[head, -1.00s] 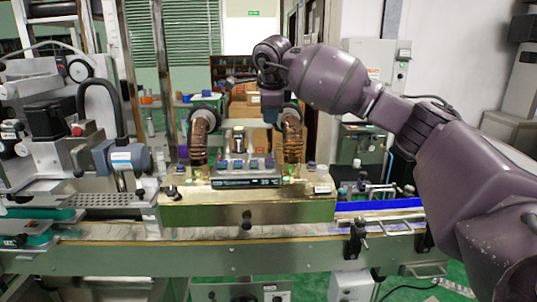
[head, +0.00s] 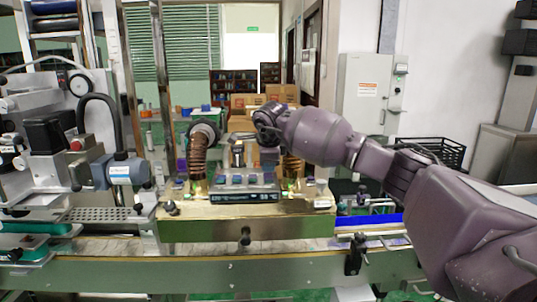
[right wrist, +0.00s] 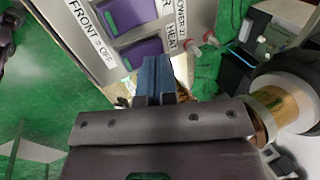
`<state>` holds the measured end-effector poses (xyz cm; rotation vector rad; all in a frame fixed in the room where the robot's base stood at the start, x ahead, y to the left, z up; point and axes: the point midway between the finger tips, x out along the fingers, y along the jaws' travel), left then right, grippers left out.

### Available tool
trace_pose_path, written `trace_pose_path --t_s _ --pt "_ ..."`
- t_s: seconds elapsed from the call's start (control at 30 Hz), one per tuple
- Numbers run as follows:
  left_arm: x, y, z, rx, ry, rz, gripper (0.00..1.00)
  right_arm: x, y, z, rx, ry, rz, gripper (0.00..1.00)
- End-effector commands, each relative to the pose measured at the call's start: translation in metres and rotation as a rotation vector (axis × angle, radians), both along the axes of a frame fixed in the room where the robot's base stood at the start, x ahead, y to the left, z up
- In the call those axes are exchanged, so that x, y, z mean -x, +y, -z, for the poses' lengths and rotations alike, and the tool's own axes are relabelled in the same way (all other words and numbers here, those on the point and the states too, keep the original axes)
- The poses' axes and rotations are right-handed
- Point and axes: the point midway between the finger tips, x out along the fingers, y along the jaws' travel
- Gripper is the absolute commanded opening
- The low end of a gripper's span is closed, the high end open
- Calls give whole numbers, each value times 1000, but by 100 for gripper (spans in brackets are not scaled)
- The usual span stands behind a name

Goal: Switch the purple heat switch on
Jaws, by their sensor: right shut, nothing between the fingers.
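My right gripper (right wrist: 155,82) is shut and empty, its blue-grey fingers close to the lower of two purple switches in the right wrist view. Whether the fingertips touch the lower switch I cannot tell. My left gripper is out of view.
A blue-grey motor (head: 122,171) and other machinery stand at left. The green conveyor frame (head: 200,275) runs across the front.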

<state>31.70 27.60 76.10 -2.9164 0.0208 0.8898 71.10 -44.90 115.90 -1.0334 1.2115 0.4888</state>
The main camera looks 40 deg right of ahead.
Motion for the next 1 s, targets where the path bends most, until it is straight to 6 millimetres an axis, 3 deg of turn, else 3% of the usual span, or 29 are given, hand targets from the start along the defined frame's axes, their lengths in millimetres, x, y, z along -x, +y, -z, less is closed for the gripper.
trace_pose_path --t_s 0.2,1.0 --pt "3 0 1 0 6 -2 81 -5 -3 12 -1 0 0 0" --pt "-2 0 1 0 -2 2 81 -6 -5 20 -38 66 1 0"
